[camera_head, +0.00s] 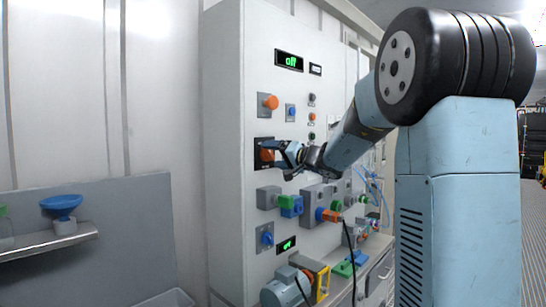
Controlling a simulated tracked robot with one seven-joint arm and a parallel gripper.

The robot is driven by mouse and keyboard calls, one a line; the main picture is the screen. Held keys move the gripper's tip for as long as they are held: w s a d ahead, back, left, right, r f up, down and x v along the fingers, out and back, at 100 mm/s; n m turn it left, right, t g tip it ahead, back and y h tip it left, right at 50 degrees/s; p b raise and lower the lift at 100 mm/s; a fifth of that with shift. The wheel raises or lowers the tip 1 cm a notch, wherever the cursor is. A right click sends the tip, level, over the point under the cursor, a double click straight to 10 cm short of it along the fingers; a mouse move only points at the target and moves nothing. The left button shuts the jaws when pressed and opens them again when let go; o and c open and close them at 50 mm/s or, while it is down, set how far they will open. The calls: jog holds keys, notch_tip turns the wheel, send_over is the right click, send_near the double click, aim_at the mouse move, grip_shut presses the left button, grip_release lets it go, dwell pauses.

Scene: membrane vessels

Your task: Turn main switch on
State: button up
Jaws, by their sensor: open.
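The panel (225,160) is a tall pale cabinet with a black display (289,61) near its top showing green text that looks like "off". An orange knob (267,155) on a dark square plate sits mid-panel; I cannot tell for sure that it is the main switch. My gripper (282,155) is open right at this knob, its fingers partly covering it. I cannot tell whether the fingers touch it. Another orange knob (270,102) sits on a grey plate above, with a small blue switch (290,112) to its right.
Below are green and blue valve handles (287,204), a blue switch (266,239) and a small green-lit display (286,245). A motor-like unit (285,289) stands at the panel's foot. A shelf with a blue knob (62,206) is at left. Blue hoses hang right of my gripper.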

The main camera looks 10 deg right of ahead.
jog(key=shift+w+a, duration=0.35)
jog(key=shift+w, duration=0.15)
jog(key=shift+c, duration=0.3)
jog(key=c, duration=1)
